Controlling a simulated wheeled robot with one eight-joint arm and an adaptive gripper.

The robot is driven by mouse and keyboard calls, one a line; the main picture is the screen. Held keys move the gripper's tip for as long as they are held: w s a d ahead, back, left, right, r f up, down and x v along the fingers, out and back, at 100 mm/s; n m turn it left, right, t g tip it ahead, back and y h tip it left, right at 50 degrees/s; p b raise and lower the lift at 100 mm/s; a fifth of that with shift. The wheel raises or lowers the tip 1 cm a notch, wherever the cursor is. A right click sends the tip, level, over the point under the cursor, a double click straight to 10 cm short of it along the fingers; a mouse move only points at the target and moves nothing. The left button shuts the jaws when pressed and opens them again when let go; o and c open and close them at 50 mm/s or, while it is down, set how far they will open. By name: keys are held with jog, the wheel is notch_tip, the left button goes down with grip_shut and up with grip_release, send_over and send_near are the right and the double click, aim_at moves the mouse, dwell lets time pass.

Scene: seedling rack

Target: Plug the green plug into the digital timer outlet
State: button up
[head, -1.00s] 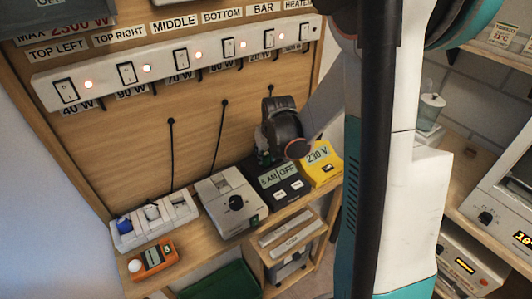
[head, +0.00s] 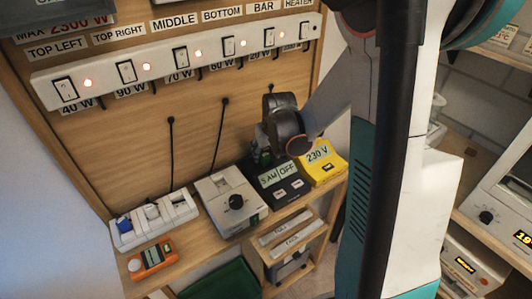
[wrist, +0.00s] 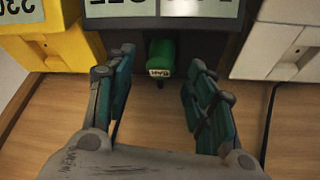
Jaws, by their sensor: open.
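The green plug (wrist: 161,58) shows in the wrist view against the face of the dark timer box (wrist: 128,24); I cannot tell how deeply it is seated. My gripper (wrist: 159,74) is open, with one finger on each side of the plug and gaps between. In the head view the dark timer (head: 283,190), with a pale display reading OFF, stands on the shelf between a white box and a yellow box. My dark wrist is just behind the timer there and hides most of the fingers and plug.
The yellow 230 V box (head: 323,166) and the white box with a black knob (head: 229,205) flank the timer closely. A white socket strip (head: 153,220) and an orange meter (head: 152,260) lie left. Black cords hang down the wooden panel (head: 195,130).

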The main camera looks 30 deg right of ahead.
jog(key=v, duration=1.1)
jog(key=shift+a+f, duration=0.1)
jog(key=shift+a, duration=0.05)
jog(key=s+a+r, duration=0.1)
jog(key=a+r, duration=0.3)
jog(key=a, duration=0.5)
jog(key=s+a+f+n+t+b, duration=0.1)
jog(key=s+a+b, duration=0.1)
jog(key=s, duration=0.5)
jog(key=s+a+f+n+t+y+b, duration=0.1)
jog(key=s+a+f+b, duration=0.1)
jog(key=s+a, duration=0.2)
jog(key=s, duration=0.3)
jog(key=shift+s+n+t+b, duration=0.3)
jog(key=shift+s+t+b, duration=0.05)
jog(key=shift+s+t, duration=0.05)
